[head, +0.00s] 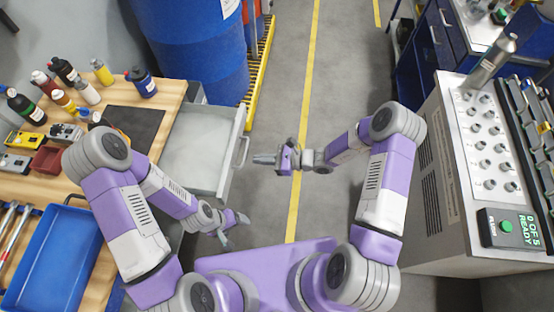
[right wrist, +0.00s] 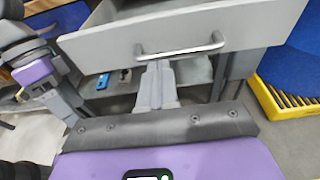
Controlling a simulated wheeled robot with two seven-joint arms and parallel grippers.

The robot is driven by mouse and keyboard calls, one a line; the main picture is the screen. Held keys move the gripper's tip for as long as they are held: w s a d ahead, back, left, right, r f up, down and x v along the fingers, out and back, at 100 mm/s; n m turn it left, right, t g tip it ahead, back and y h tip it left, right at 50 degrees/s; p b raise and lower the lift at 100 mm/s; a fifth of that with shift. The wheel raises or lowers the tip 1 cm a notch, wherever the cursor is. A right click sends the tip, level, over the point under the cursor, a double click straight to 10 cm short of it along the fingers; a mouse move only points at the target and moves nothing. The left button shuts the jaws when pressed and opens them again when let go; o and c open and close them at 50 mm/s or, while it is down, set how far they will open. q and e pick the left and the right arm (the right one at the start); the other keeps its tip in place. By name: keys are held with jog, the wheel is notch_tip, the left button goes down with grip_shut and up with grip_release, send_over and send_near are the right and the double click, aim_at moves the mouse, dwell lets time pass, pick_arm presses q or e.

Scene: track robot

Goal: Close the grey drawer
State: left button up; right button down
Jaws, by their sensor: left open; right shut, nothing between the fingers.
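The grey drawer (head: 195,150) stands pulled out of the wooden workbench, its inside empty where I can see it. Its front panel (right wrist: 190,30) and bar handle (right wrist: 181,48) face the camera in the right wrist view. My right gripper (head: 256,158) is shut and empty, pointing at the drawer front from the aisle side. In the right wrist view its fingertips (right wrist: 158,66) show just below the handle; I cannot tell whether they touch. My left gripper (head: 238,228) is open and empty, below the drawer's near side in the head view.
The workbench (head: 170,95) carries bottles, a dark mat (head: 135,122) and a blue tray (head: 50,260). A blue barrel (head: 195,50) stands on a yellow-edged pallet (head: 258,75) beyond the drawer. A grey machine (head: 435,190) stands at right. The aisle floor is clear.

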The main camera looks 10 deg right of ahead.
pick_arm(q)
jog(key=shift+f, duration=0.25)
pick_arm(e)
jog(key=shift+x, duration=1.35)
